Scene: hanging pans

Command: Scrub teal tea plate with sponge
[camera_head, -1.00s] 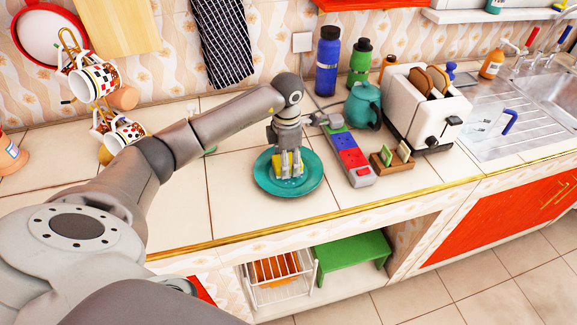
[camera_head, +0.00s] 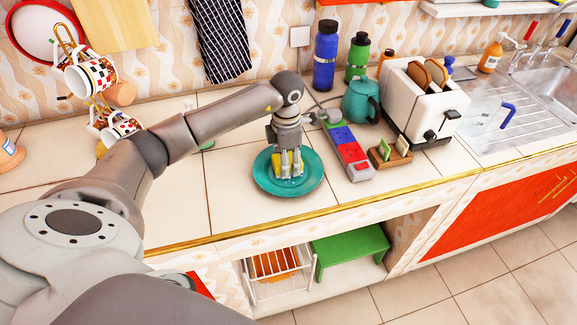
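The teal plate (camera_head: 312,182) lies flat on the tiled counter, near its front edge. My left gripper (camera_head: 290,173) points down over the middle of the plate. Its fingers are around a yellow sponge (camera_head: 278,165), which is mostly hidden behind them. The sponge appears to rest on the plate's surface. My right gripper is outside the view.
A power strip (camera_head: 349,152) lies just right of the plate, with a small wooden card holder (camera_head: 390,152) beside it. A teal teapot (camera_head: 361,101), a white toaster (camera_head: 418,103) and bottles stand behind. Mugs (camera_head: 92,78) hang at the left. The counter left of the plate is mostly clear.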

